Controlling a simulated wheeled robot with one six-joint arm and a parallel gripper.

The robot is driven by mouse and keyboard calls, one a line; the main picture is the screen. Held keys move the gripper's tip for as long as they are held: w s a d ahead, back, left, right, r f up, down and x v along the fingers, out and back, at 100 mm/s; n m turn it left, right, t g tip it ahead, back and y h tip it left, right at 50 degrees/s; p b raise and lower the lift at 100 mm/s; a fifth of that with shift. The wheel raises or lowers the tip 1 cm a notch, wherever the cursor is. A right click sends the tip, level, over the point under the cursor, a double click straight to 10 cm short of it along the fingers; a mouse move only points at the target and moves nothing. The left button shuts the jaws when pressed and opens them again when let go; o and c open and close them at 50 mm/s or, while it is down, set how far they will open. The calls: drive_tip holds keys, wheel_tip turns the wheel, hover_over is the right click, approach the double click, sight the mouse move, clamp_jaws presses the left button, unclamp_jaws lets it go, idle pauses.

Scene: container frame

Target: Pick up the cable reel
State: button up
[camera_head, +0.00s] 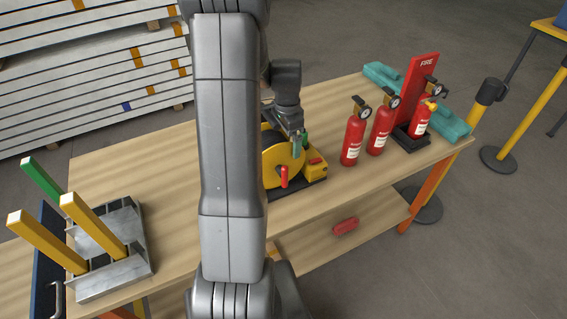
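The cable reel (281,168) is yellow with a red crank handle and a dark base with a red part. It stands upright on the wooden table, partly hidden behind my arm. My gripper (298,145) is at the top of the reel, pointing down, with a small green part showing beside it. Its fingers are small and partly hidden, so I cannot tell whether they are open or shut, or whether they touch the reel.
Several red fire extinguishers (354,138) stand right of the reel, near a red FIRE stand (421,78) and teal blocks (457,127). A metal rack (138,268) with yellow and green bars is at left. The wooden table (130,165) is bare between them.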

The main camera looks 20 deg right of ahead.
drive_tip(key=shift+f, duration=0.3)
drive_tip(key=shift+c, duration=0.4)
drive_tip(key=c, duration=1.4)
drive_tip(key=shift+r, duration=0.1)
drive_tip(key=shift+c, duration=1.1)
